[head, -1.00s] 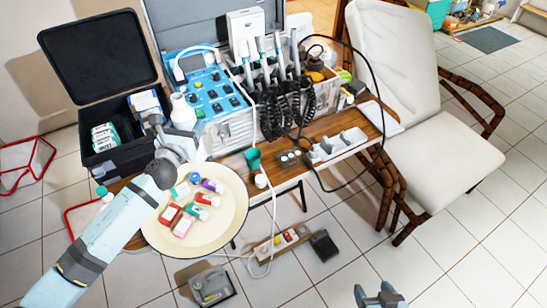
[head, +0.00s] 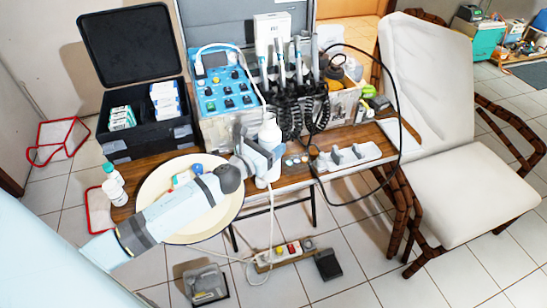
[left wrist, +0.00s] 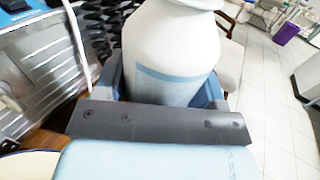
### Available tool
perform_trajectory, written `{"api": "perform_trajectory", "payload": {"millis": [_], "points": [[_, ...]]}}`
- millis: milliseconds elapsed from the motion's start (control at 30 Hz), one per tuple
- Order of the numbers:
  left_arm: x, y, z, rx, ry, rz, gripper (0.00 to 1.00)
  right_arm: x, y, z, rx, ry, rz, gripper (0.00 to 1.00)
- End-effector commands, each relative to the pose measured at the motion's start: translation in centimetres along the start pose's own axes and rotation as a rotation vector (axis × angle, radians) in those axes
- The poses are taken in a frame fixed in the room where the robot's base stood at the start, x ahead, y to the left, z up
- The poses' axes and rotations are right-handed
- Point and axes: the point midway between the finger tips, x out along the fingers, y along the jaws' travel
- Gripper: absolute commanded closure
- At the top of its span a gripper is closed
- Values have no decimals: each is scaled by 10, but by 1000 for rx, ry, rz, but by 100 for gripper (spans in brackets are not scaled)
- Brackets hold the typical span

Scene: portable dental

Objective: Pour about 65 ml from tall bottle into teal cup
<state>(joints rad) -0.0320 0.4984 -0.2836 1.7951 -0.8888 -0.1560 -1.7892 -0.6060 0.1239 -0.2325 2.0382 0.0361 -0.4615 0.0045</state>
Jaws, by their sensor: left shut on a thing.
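The tall bottle (head: 269,134) is white with a pale blue band, seen close up in the left wrist view (left wrist: 172,48). My left gripper (head: 262,158) is shut around its body. The bottle is about upright near the front edge of the wooden table (head: 148,170), in front of the instrument case. I cannot tell whether its base touches the table. My right gripper is not in view.
My left arm crosses a round cream tray (head: 232,207) holding small boxes. Black hoses and handpieces (head: 300,105) hang close behind the tall bottle. A grey holder (head: 348,157) and small jars lie to its right.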

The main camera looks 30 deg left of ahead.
Motion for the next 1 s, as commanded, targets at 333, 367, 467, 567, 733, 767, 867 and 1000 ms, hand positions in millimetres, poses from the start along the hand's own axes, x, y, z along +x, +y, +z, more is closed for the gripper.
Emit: {"api": "perform_trajectory", "payload": {"millis": [333,367,467,567,733,767,867,1000], "points": [[-1,-2,-5,-1,1,-17,67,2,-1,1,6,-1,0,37],[-1,-2,-5,-1,1,-17,67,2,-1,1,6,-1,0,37],[-1,-2,-5,-1,1,-17,67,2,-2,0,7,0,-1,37],[-1,-2,-4,-7,2,-17,67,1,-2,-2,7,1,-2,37],[-1,-2,-1,-47,14,-16,67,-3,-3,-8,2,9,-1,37],[-1,-2,-1,-56,16,-16,67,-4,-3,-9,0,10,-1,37],[-1,-2,0,-99,29,-16,67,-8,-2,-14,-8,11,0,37],[-1,-2,3,-178,50,-16,67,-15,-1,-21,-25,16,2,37]]}}
